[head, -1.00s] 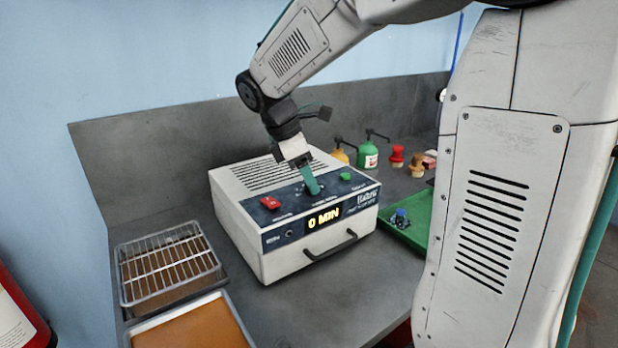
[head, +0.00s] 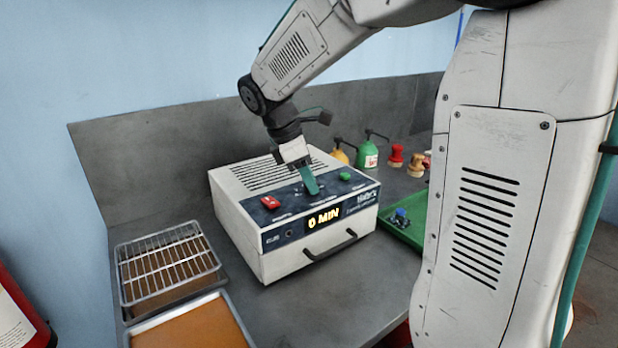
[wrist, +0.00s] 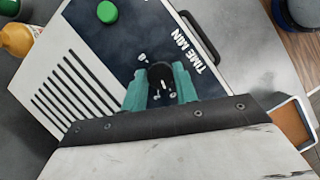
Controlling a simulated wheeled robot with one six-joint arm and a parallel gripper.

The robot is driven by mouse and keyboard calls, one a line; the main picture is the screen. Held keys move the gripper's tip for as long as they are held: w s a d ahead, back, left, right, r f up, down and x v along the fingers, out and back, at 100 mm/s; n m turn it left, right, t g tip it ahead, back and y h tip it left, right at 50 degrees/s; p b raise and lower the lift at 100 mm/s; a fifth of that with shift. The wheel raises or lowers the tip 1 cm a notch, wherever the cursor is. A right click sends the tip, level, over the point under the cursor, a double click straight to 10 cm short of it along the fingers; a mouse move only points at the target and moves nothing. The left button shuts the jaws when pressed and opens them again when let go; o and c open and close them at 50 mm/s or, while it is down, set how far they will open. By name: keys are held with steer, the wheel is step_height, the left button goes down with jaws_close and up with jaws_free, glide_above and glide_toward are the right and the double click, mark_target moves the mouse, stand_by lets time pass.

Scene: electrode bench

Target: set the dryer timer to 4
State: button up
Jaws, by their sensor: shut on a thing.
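The dryer (head: 330,252) is a pale box with a dark blue top panel on the bench. Its lit display (head: 323,217) reads "0 MIN". White marks and "TIME MIN" lettering show beside the knob. In the head view the fingers hide the knob.
A wire rack (head: 165,262) and a tray with an orange-brown surface (head: 190,328) lie left of the dryer. A green tray (head: 412,228) holds a small blue item at right. Yellow and green bottles (head: 367,155) and red-topped pieces stand behind. The dryer has a front handle (head: 330,247).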

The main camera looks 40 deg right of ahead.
steer(key=m+g, duration=0.1)
steer(key=m, duration=0.3)
steer(key=shift+w+d+y, duration=0.1)
steer(key=shift+w+y, duration=0.05)
steer(key=shift+y, duration=0.25)
steer(key=m+g+y, duration=0.1)
steer(key=m, duration=0.2)
steer(key=shift+d+r+m, duration=0.1)
steer(key=shift+m, duration=0.3)
steer(key=m+y, duration=0.1)
steer(key=m, duration=0.2)
steer(key=shift+d+y, duration=0.1)
steer(key=shift+y, duration=0.2)
steer(key=shift+m+y, duration=0.7)
steer(key=shift+m, duration=1.3)
steer(key=o, duration=1)
steer(key=shift+d, duration=0.1)
